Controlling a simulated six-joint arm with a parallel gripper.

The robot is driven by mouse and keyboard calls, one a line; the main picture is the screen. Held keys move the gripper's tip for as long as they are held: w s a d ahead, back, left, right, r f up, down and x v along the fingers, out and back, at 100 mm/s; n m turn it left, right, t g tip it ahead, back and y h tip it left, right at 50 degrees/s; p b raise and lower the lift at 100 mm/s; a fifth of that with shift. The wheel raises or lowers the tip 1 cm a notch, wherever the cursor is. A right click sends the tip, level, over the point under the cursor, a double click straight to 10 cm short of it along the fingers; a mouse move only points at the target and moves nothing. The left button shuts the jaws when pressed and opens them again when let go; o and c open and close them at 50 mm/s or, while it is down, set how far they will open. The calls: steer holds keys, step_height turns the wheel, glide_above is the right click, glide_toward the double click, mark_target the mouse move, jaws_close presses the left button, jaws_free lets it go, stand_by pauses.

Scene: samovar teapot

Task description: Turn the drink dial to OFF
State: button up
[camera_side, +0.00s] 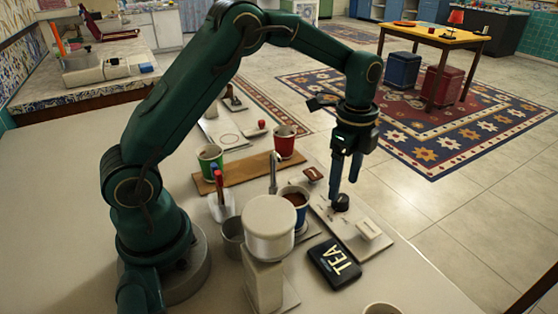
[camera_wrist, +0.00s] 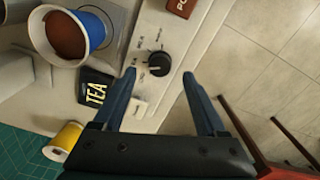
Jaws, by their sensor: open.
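The drink dial is a round black knob (camera_wrist: 158,64) on a pale panel (camera_side: 350,234). In the wrist view it lies ahead of and between my gripper's fingertips (camera_wrist: 159,85), with small printed labels around its left side that are too blurred to read fully. In the side view the knob (camera_side: 341,202) sits on the panel just below my gripper (camera_side: 345,184). My gripper points down, its two blue fingers apart and empty. From these views I cannot tell whether a finger touches the knob.
A blue cup of brown drink (camera_side: 297,202) stands left of the panel, near a white cylinder dispenser (camera_side: 268,222). A black TEA box (camera_side: 334,263) lies in front. A red cup (camera_side: 284,140) and a green cup (camera_side: 210,160) stand farther back. Open floor lies right of the counter.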

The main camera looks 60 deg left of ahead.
mark_target(343, 197)
steer(key=shift+f, duration=1.8)
jaws_close()
steer(key=shift+n, duration=0.3)
steer(key=n, duration=0.9)
steer(key=shift+w+n, duration=0.1)
steer(key=shift+n, duration=0.2)
